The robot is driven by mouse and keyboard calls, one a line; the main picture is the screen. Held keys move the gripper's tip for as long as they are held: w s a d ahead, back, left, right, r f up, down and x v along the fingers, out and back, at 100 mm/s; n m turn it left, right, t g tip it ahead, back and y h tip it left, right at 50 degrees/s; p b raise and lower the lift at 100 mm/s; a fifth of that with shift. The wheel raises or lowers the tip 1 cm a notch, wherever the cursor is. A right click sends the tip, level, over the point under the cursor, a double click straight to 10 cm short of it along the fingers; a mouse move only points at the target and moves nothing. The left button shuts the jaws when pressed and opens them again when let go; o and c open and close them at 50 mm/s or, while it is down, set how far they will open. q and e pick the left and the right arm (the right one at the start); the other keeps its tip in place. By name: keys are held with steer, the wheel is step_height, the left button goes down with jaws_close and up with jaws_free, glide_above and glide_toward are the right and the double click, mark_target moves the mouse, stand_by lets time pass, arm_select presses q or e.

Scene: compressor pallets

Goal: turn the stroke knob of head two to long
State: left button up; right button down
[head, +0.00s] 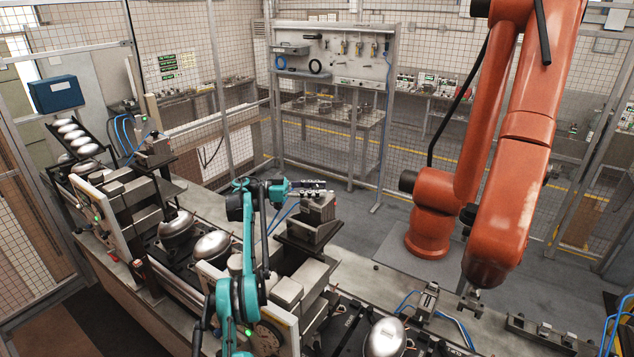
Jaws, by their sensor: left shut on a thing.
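A grey head block (317,211) stands on a dark plate at the middle station, and I take it as head two. My left gripper (318,186), at the end of my teal arm, lies at the top of this block and points right. Its fingers are shut on a small part there, which I take as the stroke knob; the fingers hide it, and its setting cannot be read. A similar grey head block (154,147) stands at the station further left. My right gripper is not in view.
Silver compressor domes (212,245) sit on the line to the left, and another dome (385,337) is at the front. A large orange robot arm (510,210) stands on the right. A tool board (335,60) and wire fence are behind.

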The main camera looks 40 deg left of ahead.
arm_select(q)
steer(key=shift+f, duration=0.25)
steer(key=o, duration=1.1)
steer(key=shift+o, duration=0.3)
steer(key=shift+a, duration=0.1)
